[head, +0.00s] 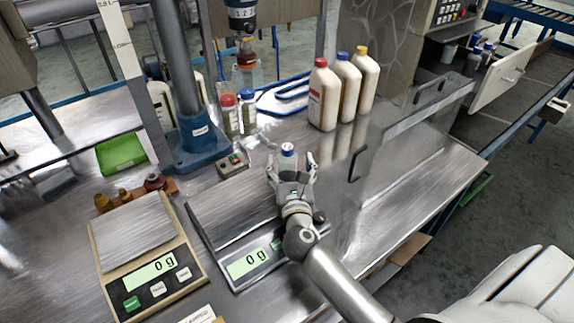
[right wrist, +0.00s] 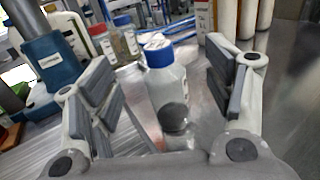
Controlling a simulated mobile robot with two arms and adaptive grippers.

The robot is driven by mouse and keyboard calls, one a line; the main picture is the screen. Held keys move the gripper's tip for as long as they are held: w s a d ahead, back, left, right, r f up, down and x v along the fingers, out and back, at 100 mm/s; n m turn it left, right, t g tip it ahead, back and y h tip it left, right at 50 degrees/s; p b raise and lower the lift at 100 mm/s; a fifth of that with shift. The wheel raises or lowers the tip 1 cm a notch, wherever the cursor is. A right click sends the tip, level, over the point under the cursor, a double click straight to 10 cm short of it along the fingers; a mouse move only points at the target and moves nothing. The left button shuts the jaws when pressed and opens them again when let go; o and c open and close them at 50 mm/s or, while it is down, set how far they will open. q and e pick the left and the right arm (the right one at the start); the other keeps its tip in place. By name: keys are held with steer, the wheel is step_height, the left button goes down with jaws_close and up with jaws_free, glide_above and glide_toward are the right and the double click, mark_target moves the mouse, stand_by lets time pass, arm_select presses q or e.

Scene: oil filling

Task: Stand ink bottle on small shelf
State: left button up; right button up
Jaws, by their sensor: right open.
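A small translucent bottle with a blue cap (head: 287,150), which looks like the ink bottle, is between the fingers of my right gripper (head: 291,172) in the head view. In the right wrist view the bottle (right wrist: 168,88) looks upright on the shiny metal surface, with dark content low inside. My right gripper (right wrist: 160,100) is open around it, with gaps visible on both sides. A low wooden holder (head: 172,186) with small dark bottles is at the left; I cannot tell whether this is the small shelf. My left gripper is not in view.
Two scales reading 0 g, one beige (head: 150,262) and one grey (head: 250,264), lie at the front left. A blue-based machine column (head: 195,140), a red-capped bottle (head: 229,115) and a blue-capped bottle (head: 248,112) stand behind. Three tall bottles (head: 340,92) stand at the back right.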

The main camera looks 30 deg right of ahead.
mark_target(288, 154)
steer(key=x, duration=0.6)
steer(key=shift+w+f+p, duration=0.3)
steer(key=shift+w, duration=0.05)
steer(key=c, duration=1.1)
steer(key=shift+r, duration=0.1)
steer(key=shift+c, duration=1)
steer(key=shift+r, duration=0.1)
